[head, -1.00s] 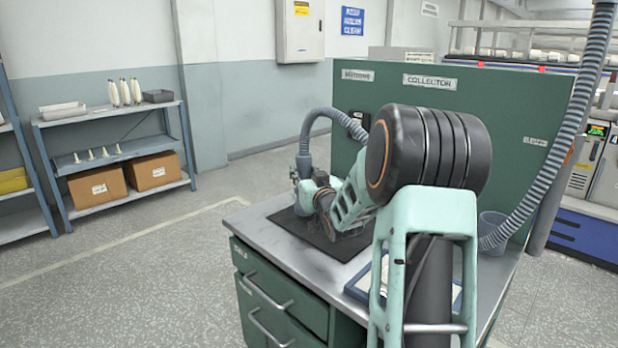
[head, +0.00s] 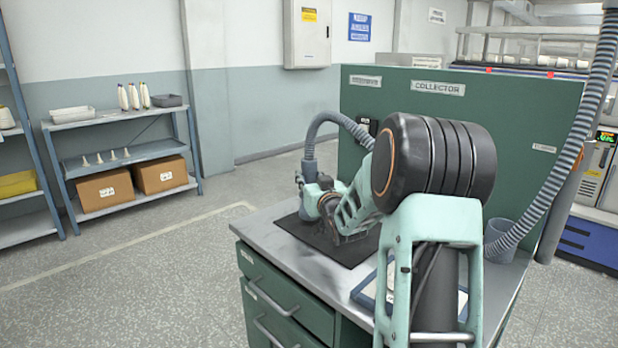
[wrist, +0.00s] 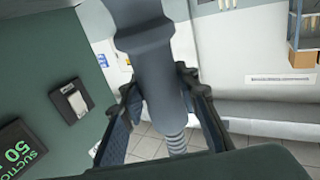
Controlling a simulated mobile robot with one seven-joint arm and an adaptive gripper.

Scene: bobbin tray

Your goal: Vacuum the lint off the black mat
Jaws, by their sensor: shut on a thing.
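The black mat (head: 340,254) lies flat on the metal bench top. My gripper (head: 312,195) is over the mat's far part and shut around a grey vacuum nozzle (wrist: 152,75). In the wrist view the two dark fingers of my gripper (wrist: 165,108) press on either side of the nozzle. A ribbed grey hose (head: 335,120) arches from the green panel down to it. My arm covers part of the mat. The nozzle's mouth is hidden, so I cannot tell whether it touches the mat. I cannot make out any lint at this size.
The green collector panel (head: 445,120) stands behind the bench (head: 262,225). A suction display (wrist: 20,150) shows green 50. A shelf (head: 110,115) stands left, across open floor.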

